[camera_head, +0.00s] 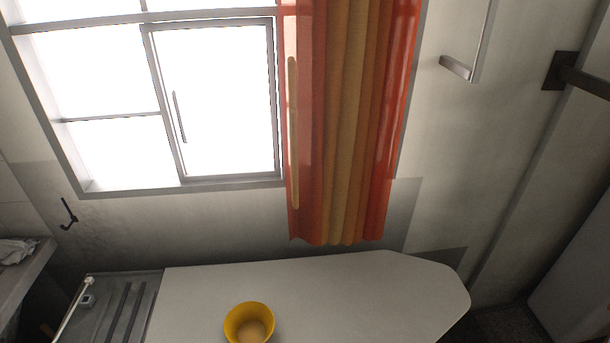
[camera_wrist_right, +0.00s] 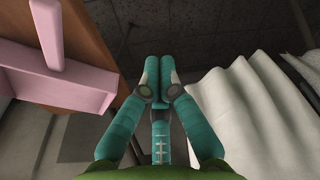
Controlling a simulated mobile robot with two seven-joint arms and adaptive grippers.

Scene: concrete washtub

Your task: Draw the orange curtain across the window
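The orange curtain (camera_head: 350,120) hangs in folds of red, orange and tan over the right side of the window (camera_head: 215,100). A long pale wooden bar (camera_head: 293,130) runs upright along the curtain's left edge. The window to the left of the curtain is uncovered and very bright. Neither gripper shows in the head view. My right gripper (camera_wrist_right: 159,80) shows in the right wrist view with its teal fingertips together and nothing visible between them. The curtain is not seen in that view. My left gripper is in no view.
A white counter (camera_head: 330,285) with a yellow bowl (camera_head: 249,323) stands below the window and curtain. A black hook (camera_head: 68,213) is on the wall at left. The right wrist view shows a pink part (camera_wrist_right: 75,75) at left and a white corrugated surface (camera_wrist_right: 250,110) at right.

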